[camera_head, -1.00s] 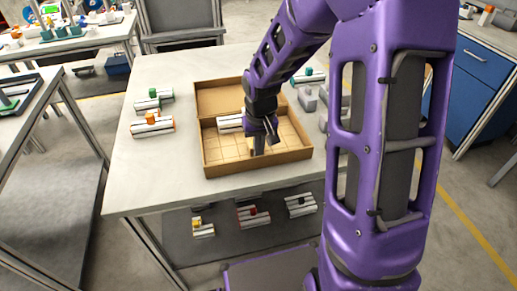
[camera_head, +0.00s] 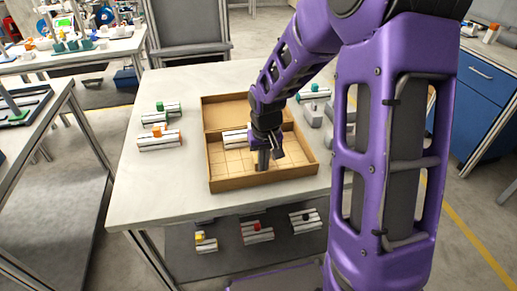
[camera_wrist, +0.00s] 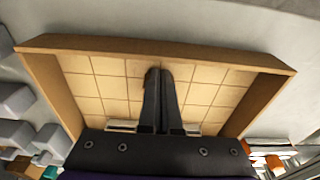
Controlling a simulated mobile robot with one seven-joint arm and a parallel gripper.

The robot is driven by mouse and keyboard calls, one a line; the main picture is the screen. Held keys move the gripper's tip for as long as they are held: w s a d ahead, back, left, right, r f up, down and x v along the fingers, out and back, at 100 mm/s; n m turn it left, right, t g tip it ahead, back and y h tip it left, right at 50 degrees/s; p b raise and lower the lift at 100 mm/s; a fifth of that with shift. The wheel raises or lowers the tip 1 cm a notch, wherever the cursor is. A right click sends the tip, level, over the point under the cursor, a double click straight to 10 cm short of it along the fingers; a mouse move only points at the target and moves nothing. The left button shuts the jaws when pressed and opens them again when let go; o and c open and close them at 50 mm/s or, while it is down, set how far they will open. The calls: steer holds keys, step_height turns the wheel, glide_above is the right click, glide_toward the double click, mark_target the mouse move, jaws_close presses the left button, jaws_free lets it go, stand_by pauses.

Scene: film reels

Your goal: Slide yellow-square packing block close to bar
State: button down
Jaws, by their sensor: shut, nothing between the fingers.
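An open tan cardboard box (camera_head: 224,184) with a grid on its floor stands on the table. A pale bar-like piece (camera_head: 236,137) lies inside it, partly hidden behind my gripper. In the wrist view two pale ends of a piece (camera_wrist: 121,126) show on either side of my fingers. My gripper (camera_head: 263,168) points down into the box, its fingers shut together and empty; they also show in the wrist view (camera_wrist: 160,75), over the gridded floor. I cannot clearly pick out a yellow-square block in the box. A piece with a yellow knob (camera_head: 199,236) lies on the lower shelf.
Pieces with a green knob (camera_head: 160,106) and an orange knob (camera_head: 156,131) lie on the table left of the box. Grey blocks (camera_head: 313,115) stand to its right. The box walls surround my fingers. The table's front left is clear.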

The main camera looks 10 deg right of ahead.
steer(key=shift+w, duration=3.45)
steer(key=shift+s, duration=1.15)
steer(key=shift+r, duration=0.1)
step_height(320, 180, up, 6)
steer(key=p, duration=0.4)
steer(key=shift+p, duration=0.4)
